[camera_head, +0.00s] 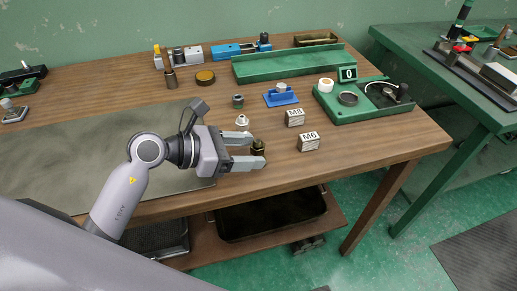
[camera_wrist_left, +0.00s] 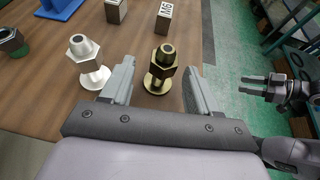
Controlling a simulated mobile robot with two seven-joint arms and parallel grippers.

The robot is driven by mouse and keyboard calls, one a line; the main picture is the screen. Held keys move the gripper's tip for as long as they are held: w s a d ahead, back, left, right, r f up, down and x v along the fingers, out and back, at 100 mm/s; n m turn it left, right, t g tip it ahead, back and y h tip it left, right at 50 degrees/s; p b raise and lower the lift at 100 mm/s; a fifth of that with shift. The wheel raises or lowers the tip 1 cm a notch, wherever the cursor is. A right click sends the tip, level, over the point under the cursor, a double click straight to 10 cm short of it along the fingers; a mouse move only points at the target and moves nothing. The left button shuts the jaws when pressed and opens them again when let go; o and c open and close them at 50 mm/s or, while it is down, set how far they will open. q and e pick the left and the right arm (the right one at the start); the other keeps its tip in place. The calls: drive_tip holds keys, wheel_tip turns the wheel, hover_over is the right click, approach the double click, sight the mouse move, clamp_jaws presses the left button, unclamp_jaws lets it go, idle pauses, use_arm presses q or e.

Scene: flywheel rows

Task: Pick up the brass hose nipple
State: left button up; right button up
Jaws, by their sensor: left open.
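The brass hose nipple (camera_head: 258,147) stands upright on the wooden table near its front edge. In the left wrist view the nipple (camera_wrist_left: 160,68) shows a hex middle, a narrower top and a round flange at its base. My left gripper (camera_head: 257,149) is open, with one finger on each side of the nipple. Gaps show between the nipple and both fingers in the left wrist view (camera_wrist_left: 159,68). My right gripper (camera_wrist_left: 255,88) shows at the right of the left wrist view, open and empty, away from the table.
A silver nipple (camera_wrist_left: 86,60) stands just outside one left finger. Blocks marked M8 (camera_head: 295,118) and M6 (camera_head: 308,141) stand to the right. A blue stand (camera_head: 281,97), a dark hex nut (camera_head: 238,101) and a green tray (camera_head: 290,66) are farther back.

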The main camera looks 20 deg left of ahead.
use_arm(q)
drive_tip(key=shift+x, duration=2.3)
drive_tip(key=shift+s+d+r, duration=0.1)
clamp_jaws()
drive_tip(key=shift+r, duration=0.15)
